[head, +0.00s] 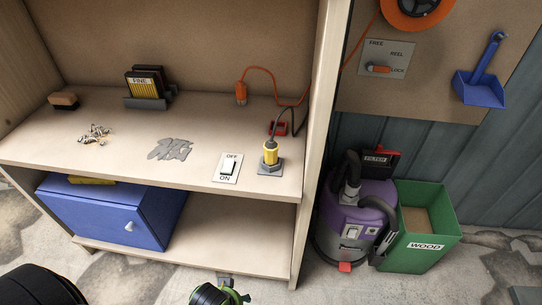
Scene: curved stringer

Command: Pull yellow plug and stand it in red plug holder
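The yellow plug (270,154) stands upright in a grey square socket (269,168) at the front right of the workbench shelf (205,170). A dark cord rises from its top and arcs to the right. The red plug holder (277,128) is a small red block just behind the plug, near the right side post. The cord partly covers it, and its opening is too small to make out.
An OFF/ON switch (228,168) lies left of the socket. An orange plug (241,93) with an orange cord stands behind. A purple vacuum (355,225) and green wood bin (422,260) stand right.

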